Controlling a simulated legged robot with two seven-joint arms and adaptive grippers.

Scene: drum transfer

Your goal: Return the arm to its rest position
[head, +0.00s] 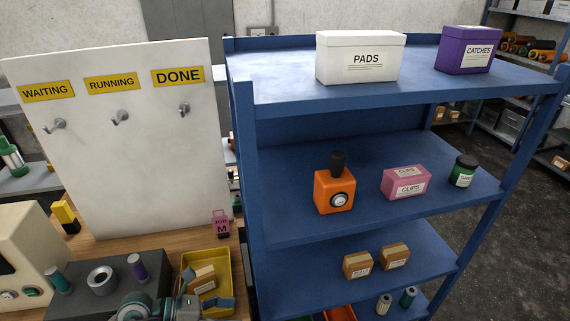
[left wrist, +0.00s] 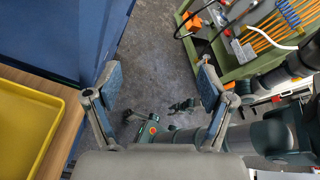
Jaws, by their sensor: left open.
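My left gripper (head: 204,288) is at the bottom of the head view, over the front of the yellow tray (head: 224,266). In the left wrist view my left gripper (left wrist: 159,86) has its two blue-padded fingers wide apart, with nothing between them and the grey floor far below. A tan labelled box (head: 203,280) lies in the tray, partly hidden by the gripper. The tray (left wrist: 25,120) is to the left of the fingers in the wrist view.
The blue shelf unit (head: 330,229) stands right of the wooden table (head: 150,244). A white board with hooks (head: 130,160) stands on the table behind a dark block (head: 95,300). A green workbench (left wrist: 240,65) is across the floor. Open floor (left wrist: 150,60) lies between.

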